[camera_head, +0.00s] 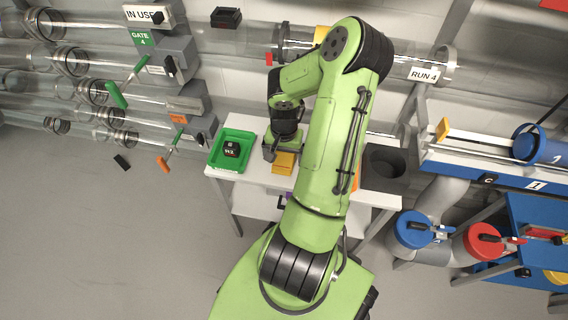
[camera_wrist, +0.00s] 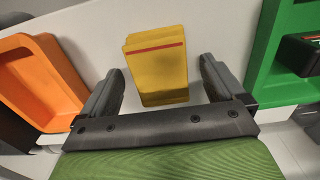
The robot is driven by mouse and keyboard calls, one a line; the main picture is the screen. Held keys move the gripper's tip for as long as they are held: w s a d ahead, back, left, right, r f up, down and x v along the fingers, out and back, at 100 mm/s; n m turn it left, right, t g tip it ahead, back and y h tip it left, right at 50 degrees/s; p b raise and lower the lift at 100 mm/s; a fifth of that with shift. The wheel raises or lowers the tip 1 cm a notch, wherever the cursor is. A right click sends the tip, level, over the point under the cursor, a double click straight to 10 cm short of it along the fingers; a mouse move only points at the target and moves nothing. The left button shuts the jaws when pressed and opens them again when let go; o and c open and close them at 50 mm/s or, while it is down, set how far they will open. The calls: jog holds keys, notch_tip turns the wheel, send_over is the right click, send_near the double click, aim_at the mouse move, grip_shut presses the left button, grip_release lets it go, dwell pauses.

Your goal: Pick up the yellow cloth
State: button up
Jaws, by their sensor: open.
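The yellow cloth (camera_wrist: 158,72) is a folded block with a red stripe near its far edge, lying on the white table in the wrist view. My gripper (camera_wrist: 158,82) is open, with one dark finger on each side of the cloth and a gap showing at both sides. In the head view the cloth (camera_head: 285,162) lies on the white table, just below and right of my gripper (camera_head: 270,154). My arm hides part of the table there.
A green tray (camera_head: 217,164) with a dark device (camera_head: 232,149) stands left of the cloth. An orange tray (camera_wrist: 75,85) is on its other side. Clear tubes (camera_head: 225,38) run behind.

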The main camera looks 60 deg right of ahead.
aim_at(284, 157)
jog(key=c, duration=1.1)
notch_tip(284, 157, up, 10)
jog(key=p, duration=0.4)
